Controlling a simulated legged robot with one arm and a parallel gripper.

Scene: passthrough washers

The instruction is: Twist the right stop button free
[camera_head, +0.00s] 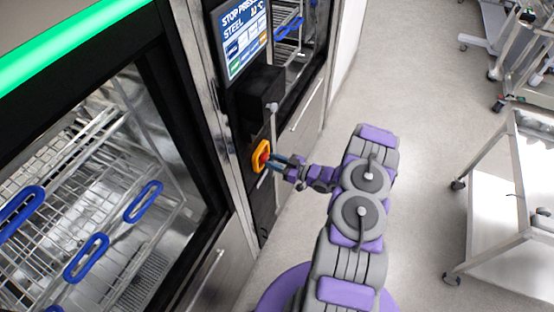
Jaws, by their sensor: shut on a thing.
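The stop button (264,160) is red in a yellow-orange housing (258,153). It is on the dark panel between two washers, below the screen (240,37), which shows "STOP PRESS". My gripper (272,160) reaches in from the right and is shut on the red button. The fingers hide part of the button, so I cannot tell how far it is turned.
The left washer (170,110) has a glass front with wire racks and blue handles inside. A second washer (310,40) stands beyond the panel. A white cart (500,215) stands at the right, and another wheeled cart (525,60) is at the top right. Grey floor between is clear.

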